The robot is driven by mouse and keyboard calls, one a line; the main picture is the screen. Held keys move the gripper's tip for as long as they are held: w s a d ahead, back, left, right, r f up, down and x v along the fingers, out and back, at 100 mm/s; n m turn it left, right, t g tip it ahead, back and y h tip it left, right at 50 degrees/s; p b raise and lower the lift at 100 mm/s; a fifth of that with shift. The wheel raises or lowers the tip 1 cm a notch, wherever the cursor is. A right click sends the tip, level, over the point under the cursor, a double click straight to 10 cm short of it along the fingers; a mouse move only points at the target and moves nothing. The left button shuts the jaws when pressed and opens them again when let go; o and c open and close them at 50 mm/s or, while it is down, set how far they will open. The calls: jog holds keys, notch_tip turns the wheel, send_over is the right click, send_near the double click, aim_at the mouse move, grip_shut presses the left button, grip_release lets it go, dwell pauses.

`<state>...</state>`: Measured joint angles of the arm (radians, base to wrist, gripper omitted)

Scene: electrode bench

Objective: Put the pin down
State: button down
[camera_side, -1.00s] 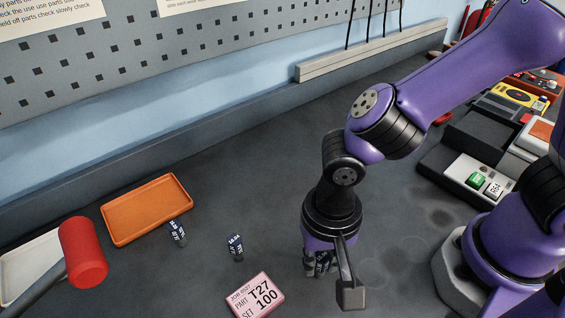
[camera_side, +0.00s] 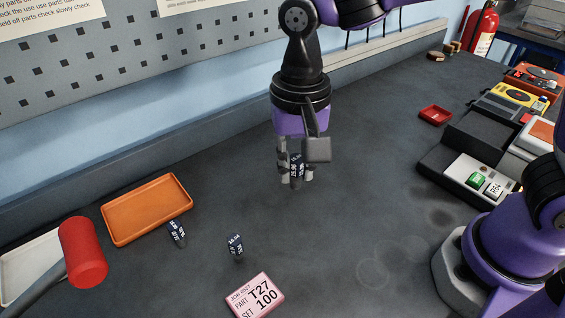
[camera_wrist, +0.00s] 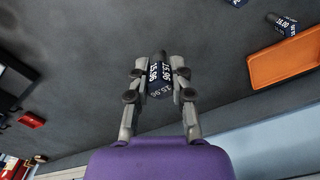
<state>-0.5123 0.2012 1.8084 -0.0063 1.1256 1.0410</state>
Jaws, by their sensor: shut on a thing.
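My gripper (camera_side: 297,174) is shut on a dark blue pin (camera_wrist: 158,78) with white lettering that reads 15.96 in the wrist view. The same pin shows between the fingers in the side view (camera_side: 296,166). The pin appears to be held above the grey bench, over a bare part; its exact height is hard to tell. Its near end is partly hidden by the fingers in the side view. Two similar dark pins are on the bench to the left, one upright (camera_side: 235,246) and one (camera_side: 177,233) beside the orange tray (camera_side: 148,208).
A red-headed mallet (camera_side: 82,252) and a white tray (camera_side: 20,268) are at the left. A dark fixture (camera_side: 462,155), a small red tray (camera_side: 435,114) and meters stand at the right. The middle of the bench is clear.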

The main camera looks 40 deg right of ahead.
jog(key=w+d+f, duration=0.6)
jog(key=w+d, duration=0.1)
jog(key=shift+d+f, duration=0.1)
jog(key=shift+f, duration=1.95)
jog(key=shift+f, duration=0.1)
jog(key=c, duration=0.8)
grip_release()
